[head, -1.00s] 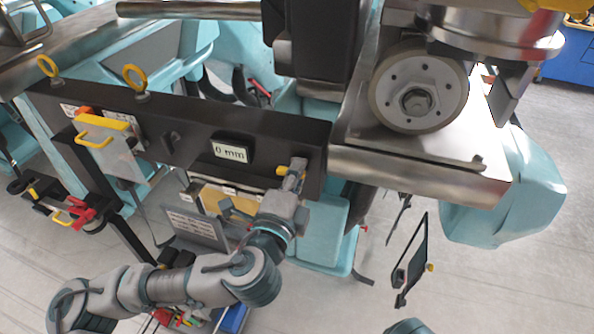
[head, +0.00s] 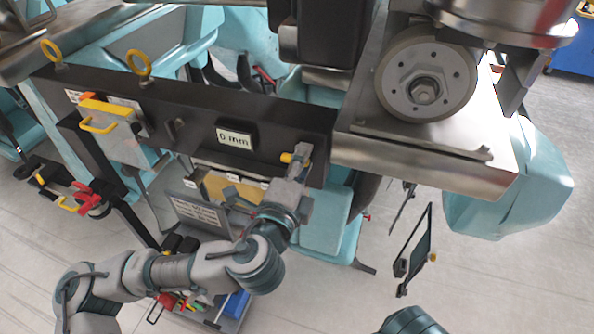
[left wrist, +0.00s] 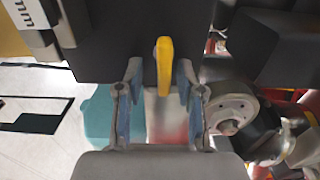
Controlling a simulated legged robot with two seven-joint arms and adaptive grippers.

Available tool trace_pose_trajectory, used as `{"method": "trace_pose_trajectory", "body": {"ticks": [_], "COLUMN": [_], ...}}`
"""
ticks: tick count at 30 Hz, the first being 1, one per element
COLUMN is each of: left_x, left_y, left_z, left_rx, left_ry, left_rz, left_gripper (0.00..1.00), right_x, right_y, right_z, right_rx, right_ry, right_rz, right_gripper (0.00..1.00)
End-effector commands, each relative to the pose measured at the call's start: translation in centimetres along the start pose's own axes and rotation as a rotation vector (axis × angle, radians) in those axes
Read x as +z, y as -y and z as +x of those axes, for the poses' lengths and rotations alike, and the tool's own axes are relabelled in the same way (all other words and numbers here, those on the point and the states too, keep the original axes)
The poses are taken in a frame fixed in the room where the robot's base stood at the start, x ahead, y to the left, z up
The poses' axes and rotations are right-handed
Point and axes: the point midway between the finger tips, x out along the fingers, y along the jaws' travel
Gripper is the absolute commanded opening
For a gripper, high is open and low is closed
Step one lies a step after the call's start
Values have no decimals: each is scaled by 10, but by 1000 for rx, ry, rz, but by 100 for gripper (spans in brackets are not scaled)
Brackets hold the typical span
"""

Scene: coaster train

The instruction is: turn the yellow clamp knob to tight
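The yellow clamp knob (head: 287,158) is at the right end of the dark beam (head: 190,122), right of the "0 mm" display (head: 235,137). In the left wrist view the knob (left wrist: 164,66) appears as a narrow upright yellow bar. My left gripper (head: 300,158) is at the knob, partly covering it in the head view. In the left wrist view its two fingers (left wrist: 158,75) are apart, with the knob between their tips, nearer the right finger. A gap shows on the left; contact on the right is unclear. My right gripper is not in view.
A steel block with a round grey wheel (head: 425,80) stands right of the beam. A yellow-handled plate (head: 110,130) and yellow rings (head: 140,63) are at the beam's left. A grey sign plate (head: 197,213) sits below, close to my left wrist.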

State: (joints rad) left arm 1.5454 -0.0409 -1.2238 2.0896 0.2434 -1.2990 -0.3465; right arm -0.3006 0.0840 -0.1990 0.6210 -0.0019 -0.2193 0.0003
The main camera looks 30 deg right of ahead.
Motion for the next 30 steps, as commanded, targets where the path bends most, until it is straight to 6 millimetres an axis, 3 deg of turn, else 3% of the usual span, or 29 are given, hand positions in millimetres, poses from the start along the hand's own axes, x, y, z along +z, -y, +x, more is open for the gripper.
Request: {"method": "trace_pose_trajectory", "body": {"ticks": [15,21,30], "left_x": [0,0,0], "left_y": [-2,-2,-2], "left_z": [-98,-113,-114], "left_rx": [3,4,5], "left_ry": [-2,-1,0], "left_rz": [0,0,0], "left_gripper": [38,38,38], "right_x": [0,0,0], "right_y": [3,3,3], "right_z": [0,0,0], "right_rx": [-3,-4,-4], "right_ry": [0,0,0], "right_rz": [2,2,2], "right_gripper": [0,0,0]}}
